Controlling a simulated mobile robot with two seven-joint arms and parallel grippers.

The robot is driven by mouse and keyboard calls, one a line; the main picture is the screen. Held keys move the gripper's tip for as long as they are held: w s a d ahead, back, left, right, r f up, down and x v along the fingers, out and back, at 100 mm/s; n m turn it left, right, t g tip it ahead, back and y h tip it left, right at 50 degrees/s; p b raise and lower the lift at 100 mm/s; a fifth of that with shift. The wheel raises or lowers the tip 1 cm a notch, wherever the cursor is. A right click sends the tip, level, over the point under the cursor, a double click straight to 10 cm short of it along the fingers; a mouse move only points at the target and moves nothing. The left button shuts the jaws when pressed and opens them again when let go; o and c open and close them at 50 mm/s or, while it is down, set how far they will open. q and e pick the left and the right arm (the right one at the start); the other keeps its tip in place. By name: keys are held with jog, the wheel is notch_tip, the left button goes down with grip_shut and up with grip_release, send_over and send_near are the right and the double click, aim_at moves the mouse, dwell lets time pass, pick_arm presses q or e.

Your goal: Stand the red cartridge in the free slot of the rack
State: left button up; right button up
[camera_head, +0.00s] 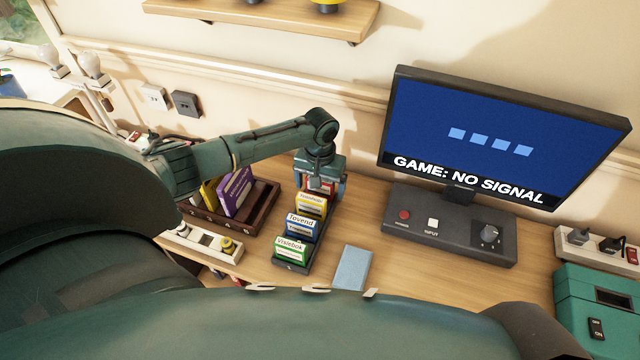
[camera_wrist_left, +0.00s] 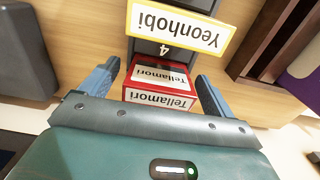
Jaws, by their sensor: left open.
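The red cartridge (camera_head: 319,186), labelled Tellamori, is upright at the back end of the dark rack (camera_head: 290,267), behind the yellow cartridge (camera_head: 311,206). In the left wrist view the red cartridge (camera_wrist_left: 160,96) is between the two blue fingers, with a gap on each side. My left gripper (camera_head: 321,190) is open above and around it. The left gripper (camera_wrist_left: 158,74) also shows its spread fingers in the wrist view. The blue cartridge (camera_head: 302,228) and green cartridge (camera_head: 290,250) stand further forward. The red cartridge's lower part is hidden, so its depth in the slot cannot be told.
A brown wooden holder (camera_head: 262,212) with purple and yellow cases stands left of the rack. A monitor (camera_head: 500,140) and its control base (camera_head: 450,228) stand to the right. A light blue flat item (camera_head: 352,268) lies just right of the rack's front.

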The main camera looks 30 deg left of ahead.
pick_arm(q)
notch_tip(320, 180, up, 13)
dwell(0.3)
jog(key=shift+s, duration=0.1)
dwell(0.4)
